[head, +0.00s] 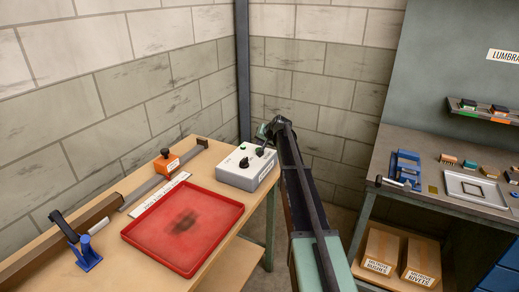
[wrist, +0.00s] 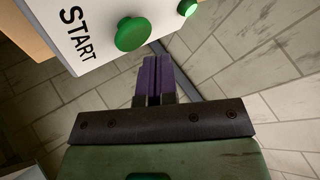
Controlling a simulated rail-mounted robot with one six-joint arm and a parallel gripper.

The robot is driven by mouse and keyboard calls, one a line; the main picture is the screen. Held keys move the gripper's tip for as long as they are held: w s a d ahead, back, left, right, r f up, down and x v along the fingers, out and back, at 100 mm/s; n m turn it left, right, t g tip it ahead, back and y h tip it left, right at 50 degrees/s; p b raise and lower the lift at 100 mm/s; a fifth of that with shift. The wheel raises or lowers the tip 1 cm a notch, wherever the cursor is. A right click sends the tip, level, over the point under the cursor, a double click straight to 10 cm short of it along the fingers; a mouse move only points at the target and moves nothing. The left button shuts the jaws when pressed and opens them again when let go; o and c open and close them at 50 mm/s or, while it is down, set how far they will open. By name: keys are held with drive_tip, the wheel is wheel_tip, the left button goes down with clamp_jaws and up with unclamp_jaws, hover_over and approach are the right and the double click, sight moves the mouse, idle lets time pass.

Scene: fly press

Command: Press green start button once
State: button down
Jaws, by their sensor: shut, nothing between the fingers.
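The light control box (head: 247,167) stands at the right end of the wooden bench. In the wrist view a large round green button (wrist: 131,33) sits on its pale face beside the black word START (wrist: 76,33). My gripper (wrist: 152,62) has its purple fingers together and empty. The fingertips point toward the box, just below and right of the green button in the wrist picture, with no contact visible. In the head view my arm reaches to the box's right rear corner, and the gripper there is small and partly hidden.
A smaller green part (wrist: 187,7) sits on the box near the large button. A red tray (head: 185,228) lies left of the box. An orange block (head: 166,162) sits on a rail behind it. Block walls stand close behind. A second workbench (head: 455,190) stands right.

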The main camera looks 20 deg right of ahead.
wheel_tip(320, 180, up, 5)
drive_tip(key=p, duration=0.5)
drive_tip(key=shift+r, duration=0.15)
idle(0.4)
